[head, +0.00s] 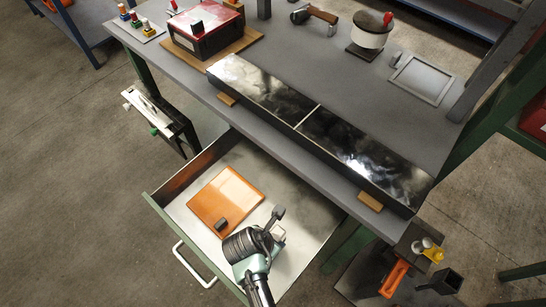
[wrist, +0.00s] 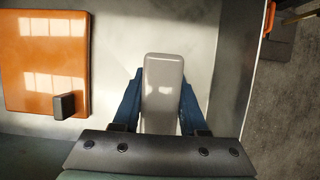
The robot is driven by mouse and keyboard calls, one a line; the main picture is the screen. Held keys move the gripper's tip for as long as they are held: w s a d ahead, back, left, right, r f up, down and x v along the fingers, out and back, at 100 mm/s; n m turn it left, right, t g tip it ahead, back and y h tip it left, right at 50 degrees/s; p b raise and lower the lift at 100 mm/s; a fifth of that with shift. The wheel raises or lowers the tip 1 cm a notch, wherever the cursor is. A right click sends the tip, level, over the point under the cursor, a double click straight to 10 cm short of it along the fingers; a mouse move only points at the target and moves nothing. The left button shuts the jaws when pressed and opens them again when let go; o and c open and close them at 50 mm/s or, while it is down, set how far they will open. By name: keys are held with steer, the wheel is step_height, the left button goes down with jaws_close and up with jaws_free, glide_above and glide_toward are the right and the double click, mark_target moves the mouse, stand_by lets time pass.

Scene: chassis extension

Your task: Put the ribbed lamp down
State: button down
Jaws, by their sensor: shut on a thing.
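My gripper (head: 270,232) is over the open drawer (head: 171,202), to the right of an orange plate (head: 230,192). In the wrist view, my gripper (wrist: 161,108) is shut on a pale grey, round-ended thing, which I take for the ribbed lamp (wrist: 163,85). Its far end sticks out past the fingers; a dark grey end (head: 279,211) shows beyond my gripper in the head view. No ribs can be made out on it. I cannot tell whether it touches the drawer floor.
A small black block (head: 221,224) is at the orange plate's near edge. The drawer's right wall (wrist: 232,65) is close to my gripper. Bare drawer floor lies beyond the lamp. The workbench (head: 330,75) above carries a long dark glossy box (head: 300,118).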

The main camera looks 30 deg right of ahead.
steer(key=shift+f+b, duration=0.4)
steer(key=shift+f, duration=1.55)
steer(key=shift+f, duration=0.2)
steer(key=shift+c, duration=2.2)
jaws_free()
steer(key=shift+r, duration=0.1)
